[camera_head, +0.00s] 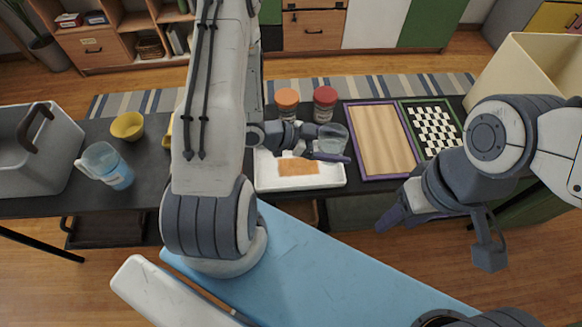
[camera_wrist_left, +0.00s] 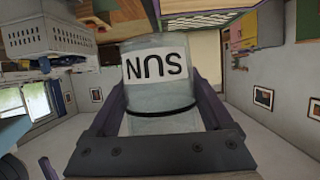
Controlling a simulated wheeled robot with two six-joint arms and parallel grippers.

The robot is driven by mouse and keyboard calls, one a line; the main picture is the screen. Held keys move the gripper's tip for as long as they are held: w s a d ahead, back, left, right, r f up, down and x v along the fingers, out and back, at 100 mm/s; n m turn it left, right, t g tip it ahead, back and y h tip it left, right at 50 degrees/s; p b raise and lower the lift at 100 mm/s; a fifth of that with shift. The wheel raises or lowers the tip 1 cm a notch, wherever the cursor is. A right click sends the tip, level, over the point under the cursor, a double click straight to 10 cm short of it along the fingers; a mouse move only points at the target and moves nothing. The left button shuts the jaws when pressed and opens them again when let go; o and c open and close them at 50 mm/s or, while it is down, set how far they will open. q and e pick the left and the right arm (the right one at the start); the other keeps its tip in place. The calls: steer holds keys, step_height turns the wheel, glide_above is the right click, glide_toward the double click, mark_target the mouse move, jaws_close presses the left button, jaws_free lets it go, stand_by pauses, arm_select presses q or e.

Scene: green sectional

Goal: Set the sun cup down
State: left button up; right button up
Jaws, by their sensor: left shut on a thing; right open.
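The sun cup (camera_head: 333,137) is a clear, greyish cup in the head view. In the left wrist view the cup (camera_wrist_left: 157,75) fills the middle and carries a white label with "SUN", which appears upside down there. My left gripper (camera_head: 328,154) is shut around the cup, with one finger on each side in the wrist view. It holds the cup near the right back corner of a white tray (camera_head: 270,183) that has an orange-brown patch in it. I cannot tell the cup's height above the table. My right gripper (camera_head: 392,218) is open and empty in front of the table.
Two jars, orange-lidded (camera_head: 287,98) and red-lidded (camera_head: 325,96), stand behind the tray. A purple-edged wooden board (camera_head: 380,140) and a checkered board (camera_head: 435,128) lie right. A yellow bowl (camera_head: 127,126), blue-filled pitcher (camera_head: 107,165) and grey basket (camera_head: 35,150) are left.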

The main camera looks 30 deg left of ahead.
arm_select(q)
steer(key=s+d+f+b, duration=0.2)
steer(key=d+f, duration=0.1)
steer(key=d, duration=0.1)
steer(key=b, duration=1.2)
glide_above(319, 165)
steer(key=f, duration=0.6)
steer(key=shift+s+d+f, duration=0.2)
steer(key=shift+s+f, duration=0.05)
steer(key=shift+f, duration=0.05)
steer(key=shift+w+a+f, duration=0.15)
steer(key=shift+a+f, duration=0.05)
steer(key=shift+f, duration=1.95)
arm_select(e)
step_height(319, 165, down, 16)
steer(key=shift+r, duration=0.15)
arm_select(q)
steer(key=shift+f, duration=0.1)
steer(key=o, duration=1.2)
steer(key=shift+o, duration=0.2)
steer(key=v, duration=1.2)
steer(key=shift+w+a, duration=0.1)
steer(key=shift+w, duration=0.05)
arm_select(e)
steer(key=shift+r, duration=0.3)
